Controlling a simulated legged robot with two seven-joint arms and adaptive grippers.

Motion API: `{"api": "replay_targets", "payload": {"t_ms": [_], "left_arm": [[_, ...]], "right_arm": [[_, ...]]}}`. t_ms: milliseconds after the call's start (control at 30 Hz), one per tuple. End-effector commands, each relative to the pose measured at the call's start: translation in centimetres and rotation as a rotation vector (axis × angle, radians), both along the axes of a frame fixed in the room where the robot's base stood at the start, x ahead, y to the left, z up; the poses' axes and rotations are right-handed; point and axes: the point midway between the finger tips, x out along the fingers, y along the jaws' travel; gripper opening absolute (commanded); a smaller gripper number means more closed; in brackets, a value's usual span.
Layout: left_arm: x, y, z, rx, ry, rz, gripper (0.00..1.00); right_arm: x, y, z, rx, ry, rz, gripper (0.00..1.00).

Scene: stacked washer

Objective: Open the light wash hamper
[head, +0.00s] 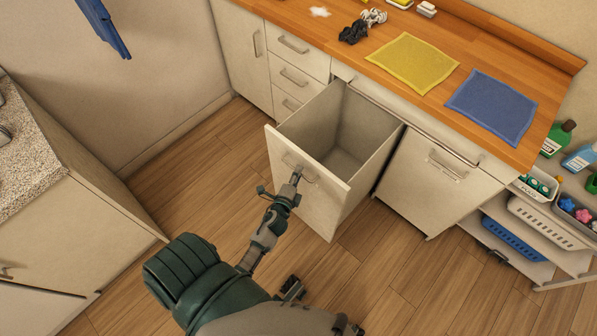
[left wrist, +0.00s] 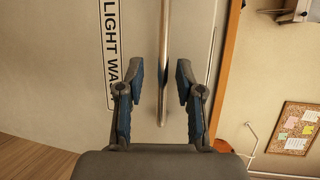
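The light wash hamper (head: 313,205) is a white pull-out bin that stands far out from the cabinet, its empty grey inside showing in the head view. Its front carries a metal bar handle (left wrist: 163,60) and a label (left wrist: 111,50) of which "LIGHT WA" is readable in the left wrist view. My left gripper (head: 297,176) is at the handle on the hamper front. In the left wrist view, the left gripper (left wrist: 160,68) has its fingers apart, one on each side of the bar, with gaps between.
A second closed front (head: 425,180) is right of the hamper. The wooden counter (head: 330,50) holds a yellow cloth (head: 411,63) and a blue cloth (head: 490,106). A speckled counter (head: 30,150) stands at left. Wooden floor (head: 180,170) is clear left of the hamper.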

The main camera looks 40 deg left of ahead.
Motion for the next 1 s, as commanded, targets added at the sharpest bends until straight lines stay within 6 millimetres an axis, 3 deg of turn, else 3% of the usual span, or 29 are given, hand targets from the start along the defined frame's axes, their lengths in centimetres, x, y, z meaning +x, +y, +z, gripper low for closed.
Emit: {"api": "replay_targets", "payload": {"t_ms": [200,433,600,1000], "left_arm": [[-4.7,-1.5,0.7,-0.003,0.005,0.002,0.36],[-8.4,-2.8,1.3,-0.004,0.005,0.001,0.36],[-9.4,-3.2,1.6,-0.002,0.005,0.000,0.36],[-9.4,-3.2,1.6,-0.001,0.004,0.000,0.36]], "right_arm": [[0.0,0.0,0.0,0.000,0.000,0.000,0.40],[0.0,0.0,0.0,0.000,0.001,0.001,0.40],[0.0,0.0,0.0,-0.001,0.001,0.001,0.40],[0.0,0.0,0.0,-0.001,0.001,0.001,0.40]]}}
